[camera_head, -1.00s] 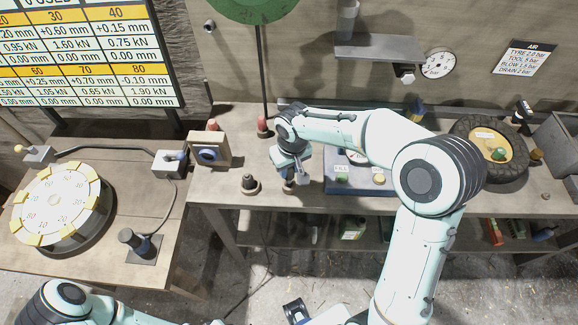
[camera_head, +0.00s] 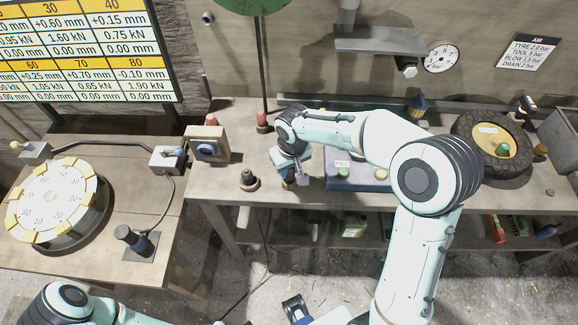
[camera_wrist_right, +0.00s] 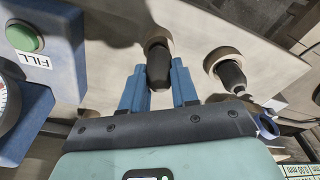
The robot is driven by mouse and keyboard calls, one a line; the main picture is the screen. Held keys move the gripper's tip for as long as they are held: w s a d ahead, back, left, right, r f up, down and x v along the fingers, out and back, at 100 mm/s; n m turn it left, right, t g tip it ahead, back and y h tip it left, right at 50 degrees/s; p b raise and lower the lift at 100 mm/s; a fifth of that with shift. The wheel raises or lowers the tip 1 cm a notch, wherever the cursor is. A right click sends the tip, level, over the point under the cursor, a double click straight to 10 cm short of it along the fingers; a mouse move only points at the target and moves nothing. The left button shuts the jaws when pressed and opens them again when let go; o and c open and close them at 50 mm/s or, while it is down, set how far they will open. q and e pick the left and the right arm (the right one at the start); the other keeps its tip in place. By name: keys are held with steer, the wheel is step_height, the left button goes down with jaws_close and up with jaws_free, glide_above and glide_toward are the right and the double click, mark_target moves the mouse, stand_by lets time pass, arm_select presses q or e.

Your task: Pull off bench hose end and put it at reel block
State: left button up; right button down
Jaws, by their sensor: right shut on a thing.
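My right gripper (camera_head: 290,182) is over the bench, left of the blue panel. In the right wrist view, its two blue fingers (camera_wrist_right: 159,88) are shut around a dark, tapered hose end (camera_wrist_right: 159,68). A pale ring shows at its far end; whether the hose end is seated or lifted I cannot tell. A similar dark fitting (camera_head: 248,180) stands upright on a round base beside it, also in the wrist view (camera_wrist_right: 231,74). A wooden block (camera_head: 208,146) with a blue ring stands further left; whether it is the reel block is unclear. What seems my left gripper (camera_head: 296,308) is cut off below.
The blue panel (camera_head: 345,182) with a FILL label is close on the right. A tyre (camera_head: 491,143) lies at the right end of the bench. A green reel (camera_head: 250,5) hangs above, with a dark hose (camera_head: 262,70) running down to a red fitting (camera_head: 262,121).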

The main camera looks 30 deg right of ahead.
steer(key=shift+f, duration=0.45)
steer(key=c, duration=0.8)
jaws_free()
steer(key=r, duration=0.4)
steer(key=s+r, duration=0.1)
steer(key=r, duration=0.4)
steer(key=r+p, duration=0.1)
steer(key=r, duration=0.3)
steer(key=shift+s+r, duration=0.15)
steer(key=shift+s, duration=0.1)
steer(key=shift+s, duration=0.1)
